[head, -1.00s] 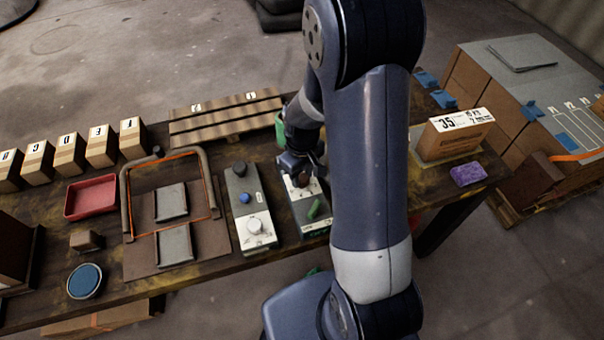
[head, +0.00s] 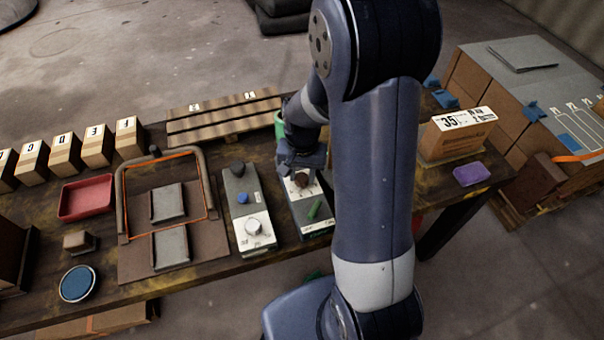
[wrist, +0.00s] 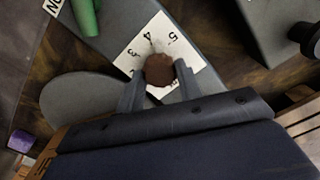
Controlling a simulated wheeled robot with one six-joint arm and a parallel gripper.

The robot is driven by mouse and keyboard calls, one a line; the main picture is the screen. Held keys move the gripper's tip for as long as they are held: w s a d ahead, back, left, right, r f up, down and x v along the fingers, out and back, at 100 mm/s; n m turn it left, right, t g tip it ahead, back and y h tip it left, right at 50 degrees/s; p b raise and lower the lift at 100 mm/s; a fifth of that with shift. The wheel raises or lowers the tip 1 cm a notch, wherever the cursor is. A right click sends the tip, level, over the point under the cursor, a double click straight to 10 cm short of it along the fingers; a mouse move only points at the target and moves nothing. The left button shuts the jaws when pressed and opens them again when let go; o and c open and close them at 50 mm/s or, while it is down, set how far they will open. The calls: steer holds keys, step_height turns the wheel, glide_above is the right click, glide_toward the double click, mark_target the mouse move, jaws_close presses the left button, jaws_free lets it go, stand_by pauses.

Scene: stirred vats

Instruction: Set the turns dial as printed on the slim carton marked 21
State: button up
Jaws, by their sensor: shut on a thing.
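The turns dial is a round brown knob (head: 301,180) on the right-hand grey control box (head: 325,228). In the wrist view the knob (wrist: 159,70) sits on a white scale plate (wrist: 133,56) where 3, 4 and 5 can be read. Its pointer setting cannot be told. My gripper (wrist: 158,82) has a finger on each side of the knob and is shut on it; in the head view my gripper (head: 300,166) is over the box's far end. No carton marked 21 can be made out; a carton marked 35 (head: 458,140) stands right of my arm.
A second grey box (head: 240,205) with a white knob and a blue button stands to the left. A purple sponge (head: 472,174) lies at the right. Cartons (head: 66,153) with letters line the far left.

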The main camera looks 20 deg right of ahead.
mark_target(302, 177)
steer(key=m, duration=0.5)
steer(key=shift+m+b, duration=0.3)
steer(key=shift+b, duration=0.05)
stand_by(0.3)
steer(key=o, duration=1)
step_height(302, 177, up, 11)
steer(key=shift+p, duration=0.35)
steer(key=shift+f, duration=0.2)
step_height(302, 177, down, 11)
steer(key=shift+r+b, duration=0.2)
steer(key=shift+b, duration=0.15)
